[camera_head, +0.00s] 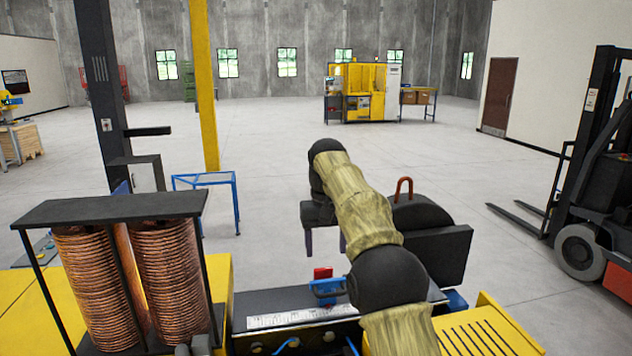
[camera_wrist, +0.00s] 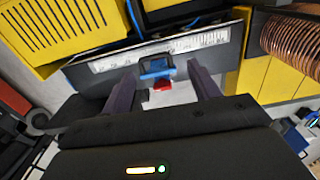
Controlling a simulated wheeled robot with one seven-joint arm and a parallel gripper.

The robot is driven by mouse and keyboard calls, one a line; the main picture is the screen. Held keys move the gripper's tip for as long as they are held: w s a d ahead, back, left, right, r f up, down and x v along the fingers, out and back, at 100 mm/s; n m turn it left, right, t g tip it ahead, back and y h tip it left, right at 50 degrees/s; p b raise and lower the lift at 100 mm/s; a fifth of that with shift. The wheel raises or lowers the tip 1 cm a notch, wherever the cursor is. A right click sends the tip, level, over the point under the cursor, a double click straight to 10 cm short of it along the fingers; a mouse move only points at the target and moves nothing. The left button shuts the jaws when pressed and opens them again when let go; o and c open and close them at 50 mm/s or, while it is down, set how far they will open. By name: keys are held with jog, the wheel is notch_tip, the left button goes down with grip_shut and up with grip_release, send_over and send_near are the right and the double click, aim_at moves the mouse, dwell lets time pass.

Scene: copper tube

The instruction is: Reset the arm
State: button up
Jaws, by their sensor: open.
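My gripper (camera_head: 325,250) hangs in the middle of the head view, partly behind my arm, above the far side of the yellow machine. In the wrist view my gripper (camera_wrist: 163,82) has its two dark fingers wide apart, with nothing held between them. Beyond the fingers a blue clamp-like part (camera_wrist: 155,66) sits on the machine's edge with a small red block (camera_wrist: 162,85) by it. The blue part (camera_head: 328,289) and red block (camera_head: 322,273) also show in the head view, below the gripper. My arm is bent, its elbow raised.
Copper coils (camera_head: 88,285) stand in a black rack (camera_head: 110,207) at the left, beside a yellow post (camera_head: 204,90). A ruler strip (camera_head: 300,316) runs along the machine. A forklift (camera_head: 590,190) stands at the right. Open floor lies beyond, with a blue-framed stand (camera_head: 207,180).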

jog(key=s+d+f+m+t+b, duration=0.1)
jog(key=s+d+f+b, duration=0.25)
jog(key=s+f, duration=0.35)
jog(key=s+d+f+t+b, duration=0.1)
jog(key=s+d+f+b, duration=0.1)
jog(key=s+d+f, duration=0.45)
jog(key=shift+m+t, duration=0.3)
jog(key=shift+m, duration=0.2)
jog(key=s+d+f+b, duration=0.1)
jog(key=s+f, duration=0.3)
jog(key=s, duration=0.1)
jog(key=s+d+f+b, duration=0.1)
jog(key=s+f, duration=0.3)
jog(key=s, duration=0.1)
jog(key=s+d+f, duration=0.1)
jog(key=s+f, duration=0.4)
jog(key=s, duration=0.1)
jog(key=shift+b, duration=0.4)
